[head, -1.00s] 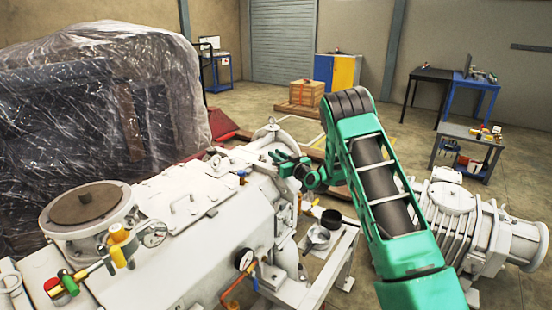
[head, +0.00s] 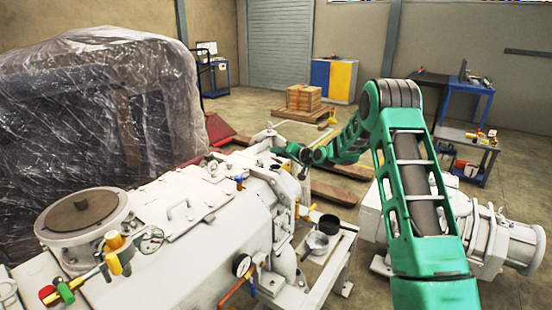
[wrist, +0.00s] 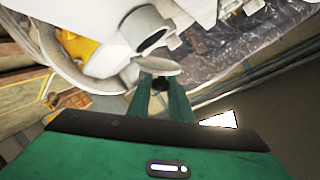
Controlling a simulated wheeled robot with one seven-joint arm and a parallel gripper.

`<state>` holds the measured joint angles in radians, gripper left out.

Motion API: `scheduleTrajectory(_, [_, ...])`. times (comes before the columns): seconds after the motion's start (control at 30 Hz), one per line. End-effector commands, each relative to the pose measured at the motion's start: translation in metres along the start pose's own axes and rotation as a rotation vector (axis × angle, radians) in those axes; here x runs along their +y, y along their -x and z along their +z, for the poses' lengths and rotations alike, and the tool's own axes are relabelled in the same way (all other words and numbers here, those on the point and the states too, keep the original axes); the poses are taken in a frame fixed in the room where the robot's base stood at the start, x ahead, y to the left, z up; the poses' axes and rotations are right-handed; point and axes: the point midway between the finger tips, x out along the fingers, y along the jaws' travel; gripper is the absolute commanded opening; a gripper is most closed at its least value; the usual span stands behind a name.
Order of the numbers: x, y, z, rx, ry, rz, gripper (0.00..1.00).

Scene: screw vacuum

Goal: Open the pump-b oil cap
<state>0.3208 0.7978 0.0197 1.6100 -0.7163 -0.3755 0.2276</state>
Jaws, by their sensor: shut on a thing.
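The large white pump (head: 170,245) fills the lower left and middle of the head view. My green gripper (head: 279,151) is above its far end, with its fingers pointing left. In the wrist view my gripper (wrist: 161,101) has its two fingers close together on a small dark piece, apparently the oil cap (wrist: 160,83). A pale grey disc-like part lies just beyond it. I cannot tell whether the cap still touches the pump. The fingers hide most of it, and it does not show clearly in the head view.
A white pipe end (wrist: 151,40) is close beyond my fingers. A plastic-wrapped load (head: 100,100) stands at the left. A tool cart (head: 468,142) stands at the right. Floor is open toward the back.

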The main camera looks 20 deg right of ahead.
Motion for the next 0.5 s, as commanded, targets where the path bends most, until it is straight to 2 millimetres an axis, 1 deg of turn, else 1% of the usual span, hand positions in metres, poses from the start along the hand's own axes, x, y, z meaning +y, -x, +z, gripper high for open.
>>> scheduleTrajectory(0.03, [0.006, 0.001, -0.005, -0.012, -0.041, 0.005, 0.0])
scheduleTrajectory(0.1, [0.009, 0.0, -0.008, -0.037, -0.102, 0.006, 0.0])
scheduleTrajectory(0.5, [0.025, -0.006, -0.018, -0.178, -0.446, 0.006, 0.0])
